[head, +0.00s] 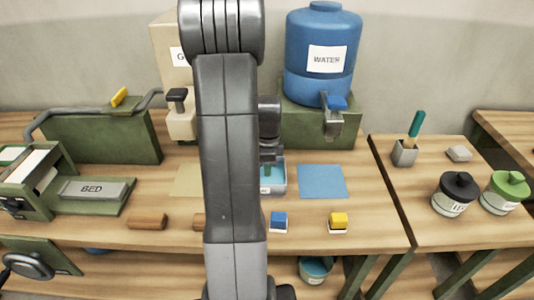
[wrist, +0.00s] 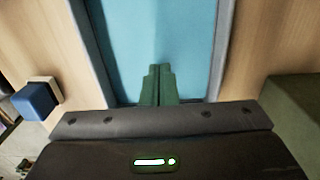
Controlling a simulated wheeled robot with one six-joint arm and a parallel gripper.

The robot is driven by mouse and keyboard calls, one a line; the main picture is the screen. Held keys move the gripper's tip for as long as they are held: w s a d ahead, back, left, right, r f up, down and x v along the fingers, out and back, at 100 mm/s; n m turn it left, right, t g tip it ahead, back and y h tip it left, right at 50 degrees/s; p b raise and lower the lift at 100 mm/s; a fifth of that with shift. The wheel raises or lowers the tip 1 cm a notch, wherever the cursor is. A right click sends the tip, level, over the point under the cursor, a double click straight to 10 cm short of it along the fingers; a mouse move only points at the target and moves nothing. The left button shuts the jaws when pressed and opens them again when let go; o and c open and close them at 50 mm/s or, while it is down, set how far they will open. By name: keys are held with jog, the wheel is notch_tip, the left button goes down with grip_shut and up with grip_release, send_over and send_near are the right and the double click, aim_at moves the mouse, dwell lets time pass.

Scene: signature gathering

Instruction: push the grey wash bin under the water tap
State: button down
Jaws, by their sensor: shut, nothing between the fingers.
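The grey wash bin (head: 283,182) sits on the wooden table, partly hidden behind my arm, with a teal inside and a small label on its front. In the wrist view its grey side wall (wrist: 217,50) runs along the teal interior. The water tap (head: 333,124) sticks out from the blue water barrel (head: 322,70), to the right of and behind the bin. My gripper (head: 267,170) points down over the bin; its green fingers (wrist: 158,84) are shut and empty, in front of the teal interior. I cannot tell whether they touch the bin.
A blue mat (head: 321,181) lies right of the bin, below the tap. A blue stamp (head: 278,222) and a yellow stamp (head: 339,222) stand near the front edge. A green stand (head: 350,130) holds the barrel behind. A brown block (head: 148,222) lies at left.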

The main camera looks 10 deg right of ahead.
aim_at(279, 178)
jog(key=shift+s+d+r+p, duration=0.1)
jog(key=shift+s+d+p, duration=0.1)
jog(key=shift+d, duration=0.75)
jog(key=shift+s+d+r+p, duration=0.1)
jog(key=shift+d+p, duration=0.05)
jog(key=shift+d, duration=0.75)
jog(key=d, duration=0.3)
jog(key=s+d, duration=0.1)
jog(key=d, duration=0.2)
jog(key=shift+s+d+b, duration=0.2)
jog(key=shift+d+b, duration=0.15)
